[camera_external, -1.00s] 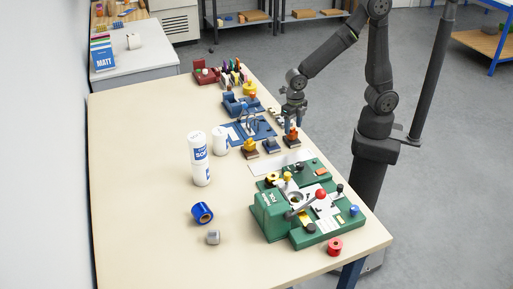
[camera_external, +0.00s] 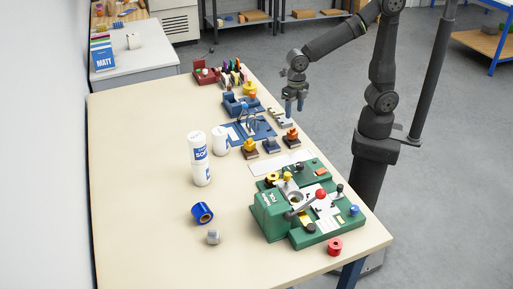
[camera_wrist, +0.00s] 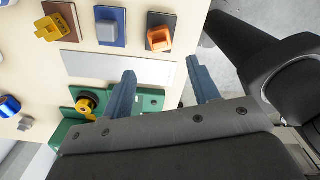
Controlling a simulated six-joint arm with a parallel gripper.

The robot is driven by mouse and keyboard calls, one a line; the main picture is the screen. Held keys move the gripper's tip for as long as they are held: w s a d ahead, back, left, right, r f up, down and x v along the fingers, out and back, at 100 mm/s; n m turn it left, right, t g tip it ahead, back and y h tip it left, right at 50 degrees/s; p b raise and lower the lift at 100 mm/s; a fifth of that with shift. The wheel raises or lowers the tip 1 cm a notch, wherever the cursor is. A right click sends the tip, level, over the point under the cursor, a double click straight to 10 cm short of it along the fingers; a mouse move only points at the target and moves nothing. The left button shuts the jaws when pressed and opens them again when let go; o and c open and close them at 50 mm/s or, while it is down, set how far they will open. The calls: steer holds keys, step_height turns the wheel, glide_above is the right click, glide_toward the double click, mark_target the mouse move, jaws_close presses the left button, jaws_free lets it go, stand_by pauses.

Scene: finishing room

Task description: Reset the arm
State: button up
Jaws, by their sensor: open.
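My gripper (camera_external: 294,103) hangs above the right edge of the table (camera_external: 140,200), fingers pointing down. In the wrist view my gripper (camera_wrist: 162,88) shows two blue-grey fingers spread apart with nothing between them. Below and ahead of it are three small stamp-like blocks: one with a yellow knob (camera_external: 249,146), one with a grey-blue knob (camera_external: 270,146) and one with an orange knob (camera_external: 291,135). They stand on the table, apart from the fingers.
A green machine (camera_external: 270,218) with a red-knobbed lever stands at the near right. White containers (camera_external: 198,152), a blue tape roll (camera_external: 202,213) and a red roll (camera_external: 335,246) stand on the table. Blue fixtures (camera_external: 243,106) lie farther back. The table's left side is clear.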

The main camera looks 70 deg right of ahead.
step_height(320, 180, down, 12)
steer(key=shift+r, duration=1)
steer(key=shift+f, duration=0.1)
step_height(320, 180, up, 11)
step_height(320, 180, down, 13)
steer(key=shift+s, duration=0.1)
step_height(320, 180, up, 5)
steer(key=shift+f, duration=0.1)
steer(key=d+r, duration=0.7)
steer(key=d, duration=0.5)
steer(key=m, duration=0.4)
glide_toward(293, 128)
steer(key=w+a+f, duration=0.3)
steer(key=a, duration=0.1)
steer(key=a+f, duration=0.1)
steer(key=a, duration=0.1)
steer(key=s+a+f, duration=0.1)
steer(key=a+f, duration=0.1)
steer(key=a, duration=0.1)
steer(key=s+a+f, duration=0.1)
steer(key=a+f, duration=0.1)
steer(key=shift+s+a, duration=0.1)
steer(key=shift+a, duration=0.2)
